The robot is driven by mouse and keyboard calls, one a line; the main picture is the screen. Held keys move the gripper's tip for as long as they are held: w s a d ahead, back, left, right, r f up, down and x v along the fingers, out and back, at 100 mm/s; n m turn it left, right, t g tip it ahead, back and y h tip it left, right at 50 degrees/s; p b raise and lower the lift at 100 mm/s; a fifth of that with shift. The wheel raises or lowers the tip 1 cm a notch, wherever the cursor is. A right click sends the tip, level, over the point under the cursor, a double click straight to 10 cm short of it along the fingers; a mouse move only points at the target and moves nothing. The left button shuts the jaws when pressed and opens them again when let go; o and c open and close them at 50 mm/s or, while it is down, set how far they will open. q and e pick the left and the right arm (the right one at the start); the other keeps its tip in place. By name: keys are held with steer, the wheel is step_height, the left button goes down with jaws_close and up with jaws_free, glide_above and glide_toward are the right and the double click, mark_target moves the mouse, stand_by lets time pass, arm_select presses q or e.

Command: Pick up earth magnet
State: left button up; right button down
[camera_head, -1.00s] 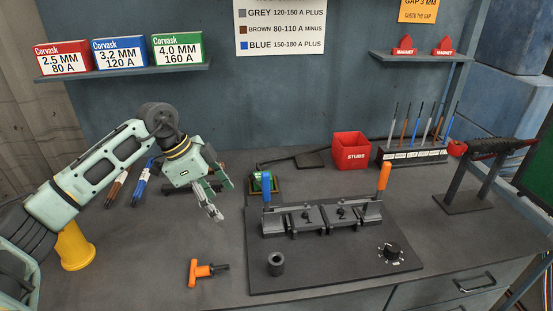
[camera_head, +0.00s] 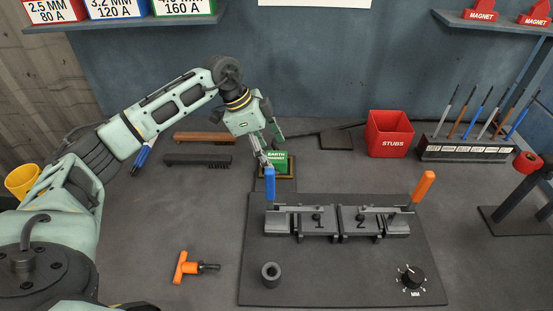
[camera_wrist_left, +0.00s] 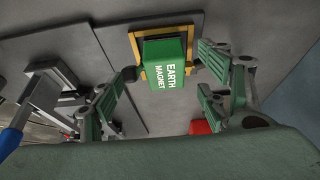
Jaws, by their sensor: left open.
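The earth magnet (camera_head: 276,161) is a green block with white lettering, sitting on a small yellow-edged base (camera_head: 290,174) behind the clamp fixture. It also shows in the left wrist view (camera_wrist_left: 166,64), upper middle, within the yellow frame of its base. My left gripper (camera_head: 265,155) is close beside and above the magnet in the head view, partly covering its left side. In the left wrist view the gripper's green-padded fingers (camera_wrist_left: 160,98) are spread apart, with the magnet between and beyond them. No grip on it shows. My right gripper is not in view.
The clamp fixture (camera_head: 300,275) with blue (camera_head: 269,188) and orange (camera_head: 424,187) handles stands just in front of the magnet. A red stubs bin (camera_head: 389,134) and an electrode rack (camera_head: 465,149) are to the right. An orange T-handled tool (camera_head: 186,268) lies front left.

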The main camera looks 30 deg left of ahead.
arm_select(q)
steer(key=shift+x, duration=1.2)
steer(key=shift+w+d+f, duration=0.15)
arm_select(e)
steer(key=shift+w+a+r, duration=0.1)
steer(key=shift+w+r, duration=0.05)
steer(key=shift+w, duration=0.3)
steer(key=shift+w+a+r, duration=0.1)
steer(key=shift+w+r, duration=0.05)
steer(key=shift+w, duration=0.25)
arm_select(q)
steer(key=shift+c, duration=0.6)
steer(key=c, duration=0.9)
jaws_close()
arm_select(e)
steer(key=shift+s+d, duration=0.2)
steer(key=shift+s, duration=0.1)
